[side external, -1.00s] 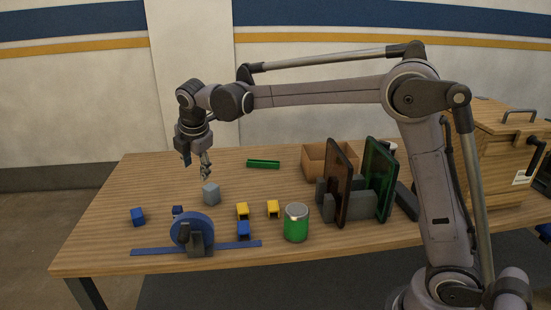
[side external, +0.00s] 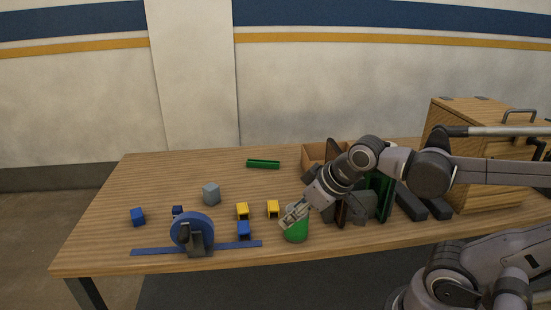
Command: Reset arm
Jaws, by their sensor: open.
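My gripper (side external: 292,217) is open and points down and to the left. In this view its fingers overlap the top of the green can (side external: 296,234) near the table's front edge; I cannot tell whether they touch it. Nothing shows between the fingers.
A wooden cabinet (side external: 465,150) stands right. The table's left is clear of my arm.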

